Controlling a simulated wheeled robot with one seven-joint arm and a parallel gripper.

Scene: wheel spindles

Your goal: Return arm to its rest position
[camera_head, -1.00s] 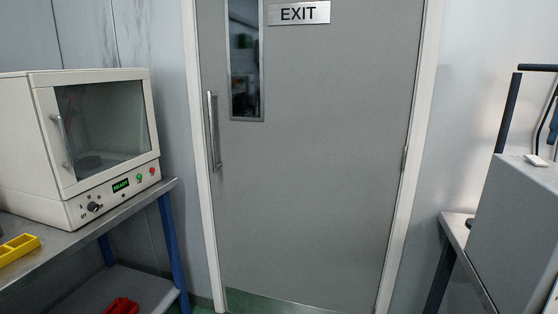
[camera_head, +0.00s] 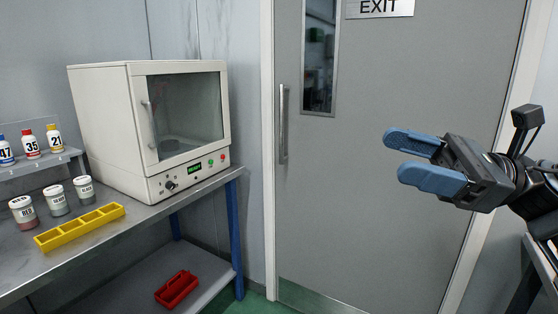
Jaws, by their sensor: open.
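My gripper (camera_head: 400,157) is in the right half of the head view, reaching in from the right edge. Its two blue fingers are parted and point left, with nothing between them. It hangs in the air in front of the grey exit door (camera_head: 400,90), and I see no contact with anything. The dark wrist shows at the right, and the rest of my arm is mostly out of frame.
A metal bench (camera_head: 150,213) on the left holds a white oven (camera_head: 105,130), a yellow tray (camera_head: 80,228), several jars and numbered bottles. A red bin (camera_head: 176,289) sits on the lower shelf. Another table edge (camera_head: 540,262) shows at lower right. Space before the door looks clear.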

